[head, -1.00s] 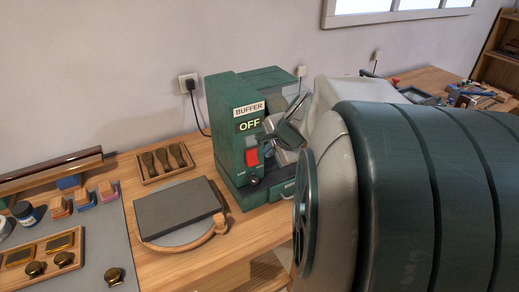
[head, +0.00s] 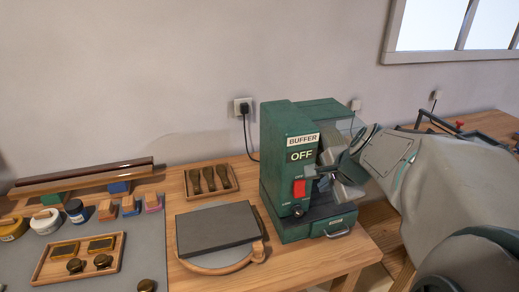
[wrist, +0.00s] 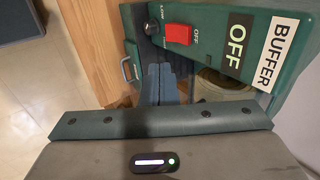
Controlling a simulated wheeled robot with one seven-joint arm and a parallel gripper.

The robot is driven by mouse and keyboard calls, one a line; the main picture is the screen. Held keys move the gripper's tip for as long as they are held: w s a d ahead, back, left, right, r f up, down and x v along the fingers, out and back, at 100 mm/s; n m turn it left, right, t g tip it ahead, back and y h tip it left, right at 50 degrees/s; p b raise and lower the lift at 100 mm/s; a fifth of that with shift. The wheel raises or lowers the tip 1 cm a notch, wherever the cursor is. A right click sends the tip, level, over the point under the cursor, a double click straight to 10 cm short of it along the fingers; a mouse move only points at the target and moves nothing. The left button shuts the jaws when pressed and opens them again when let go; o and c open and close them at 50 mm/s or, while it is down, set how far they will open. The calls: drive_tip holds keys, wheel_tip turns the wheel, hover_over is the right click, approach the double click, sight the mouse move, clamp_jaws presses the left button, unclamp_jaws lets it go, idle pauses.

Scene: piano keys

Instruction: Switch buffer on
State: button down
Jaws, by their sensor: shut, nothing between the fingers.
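The green buffer machine (head: 283,140) stands on the wooden bench with a BUFFER label and a sign reading OFF (head: 300,155). Its red switch (head: 299,188) is on the front panel, above a small black knob. In the wrist view the red switch (wrist: 179,33) shows beside the word OFF, with the OFF sign (wrist: 236,35) to its right. My gripper (head: 312,173) is shut and empty, close to the right of the switch in the head view. In the wrist view my shut fingers (wrist: 159,72) point toward the machine, below the switch; contact cannot be told.
A grey slab (head: 217,227) on a round board and a tray of brushes (head: 211,180) lie left of the machine. A power cord runs to the wall socket (head: 243,107).

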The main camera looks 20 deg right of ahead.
drive_tip(key=shift+s+f, duration=0.1)
drive_tip(key=shift+f, duration=0.1)
idle(0.3)
drive_tip(key=b, duration=0.2)
approach(300, 196)
drive_tip(key=s+x, duration=0.1)
drive_tip(key=x, duration=0.4)
drive_tip(key=shift+w+f, duration=0.45)
drive_tip(key=shift+w, duration=0.45)
